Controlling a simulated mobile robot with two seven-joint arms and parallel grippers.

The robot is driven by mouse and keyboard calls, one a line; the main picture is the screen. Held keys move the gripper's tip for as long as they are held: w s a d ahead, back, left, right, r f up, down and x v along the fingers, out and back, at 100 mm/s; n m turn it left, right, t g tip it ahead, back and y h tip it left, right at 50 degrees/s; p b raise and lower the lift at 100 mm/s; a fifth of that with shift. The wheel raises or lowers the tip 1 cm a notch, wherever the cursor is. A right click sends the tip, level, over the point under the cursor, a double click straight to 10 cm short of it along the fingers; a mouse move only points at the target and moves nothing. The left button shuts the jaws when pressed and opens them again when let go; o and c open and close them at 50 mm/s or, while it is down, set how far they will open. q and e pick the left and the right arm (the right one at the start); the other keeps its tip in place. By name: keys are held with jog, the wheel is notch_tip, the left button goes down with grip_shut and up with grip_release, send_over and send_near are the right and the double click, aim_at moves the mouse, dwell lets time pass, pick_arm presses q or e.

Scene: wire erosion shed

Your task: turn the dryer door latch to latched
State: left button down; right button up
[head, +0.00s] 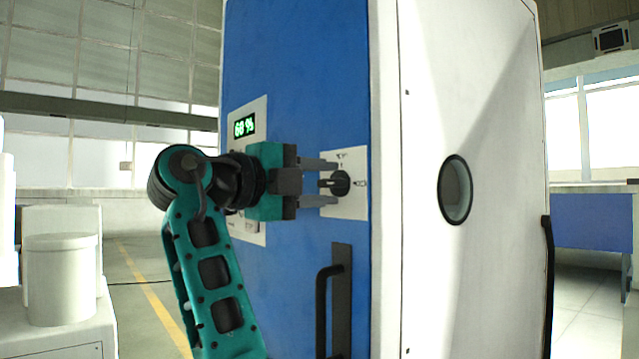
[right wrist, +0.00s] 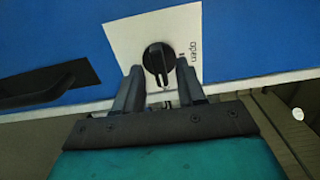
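The dryer door latch (head: 341,184) is a black round knob with a raised grip bar on a white plate (head: 358,205), on the blue dryer door (head: 300,50). In the right wrist view the knob (right wrist: 158,60) sits between and just beyond the fingertips, and the word "open" is printed on the plate beside it. My right gripper (head: 325,183) is open, its two grey fingers above and below the knob in the head view. Contact with the knob cannot be told. My left gripper is not in view.
A black door handle (head: 322,310) stands out below the latch plate. A lit green display (head: 244,125) is at the upper left of the door. The white side panel (head: 470,100) has a round dark window. A white canister (head: 62,280) stands at left.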

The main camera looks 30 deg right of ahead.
jog(key=shift+a, duration=0.1)
jog(key=s+a+p, duration=0.1)
jog(key=a+p, duration=0.1)
jog(key=a, duration=1)
jog(key=shift+a, duration=0.35)
